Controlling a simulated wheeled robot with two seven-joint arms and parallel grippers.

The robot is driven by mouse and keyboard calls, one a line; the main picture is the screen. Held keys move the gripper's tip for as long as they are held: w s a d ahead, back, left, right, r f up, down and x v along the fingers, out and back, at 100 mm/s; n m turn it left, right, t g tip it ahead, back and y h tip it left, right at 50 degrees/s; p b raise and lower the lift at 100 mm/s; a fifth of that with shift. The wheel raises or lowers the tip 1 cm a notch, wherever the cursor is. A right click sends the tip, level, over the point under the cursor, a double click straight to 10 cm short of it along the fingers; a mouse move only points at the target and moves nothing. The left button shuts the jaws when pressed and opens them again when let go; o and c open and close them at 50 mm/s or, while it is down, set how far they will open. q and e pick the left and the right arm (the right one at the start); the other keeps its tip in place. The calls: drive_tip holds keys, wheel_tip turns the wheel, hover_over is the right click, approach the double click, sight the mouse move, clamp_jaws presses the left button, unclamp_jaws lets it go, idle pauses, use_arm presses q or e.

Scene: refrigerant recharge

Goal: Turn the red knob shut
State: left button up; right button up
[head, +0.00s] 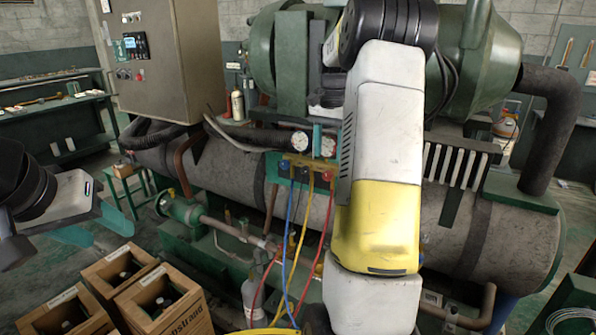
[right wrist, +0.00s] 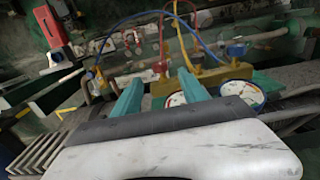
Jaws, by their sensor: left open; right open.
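The gauge manifold (head: 302,171) hangs in front of the grey tank, with two white dial gauges and blue, yellow and red hoses. Its red knob (right wrist: 160,67) shows in the right wrist view, between the spread teal fingertips of my right gripper (right wrist: 161,77). I cannot tell whether the fingers touch it. In the head view, one teal finger of the right gripper (head: 317,142) shows between the gauges; my right arm hides the rest. The blue knob (right wrist: 237,50) is at the manifold's other end. My left gripper (head: 98,226) is open and empty at the left, far from the manifold.
The large grey tank (head: 490,225) stands behind the manifold. Wooden crates with bottles (head: 165,305) stand on the floor at lower left. A control cabinet (head: 160,60) is at the upper left. Hoses (head: 290,255) hang below the manifold.

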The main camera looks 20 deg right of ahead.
sight(328, 171)
wheel_tip(328, 171, down, 7)
drive_tip(key=shift+r, duration=0.1)
idle(0.3)
clamp_jaws()
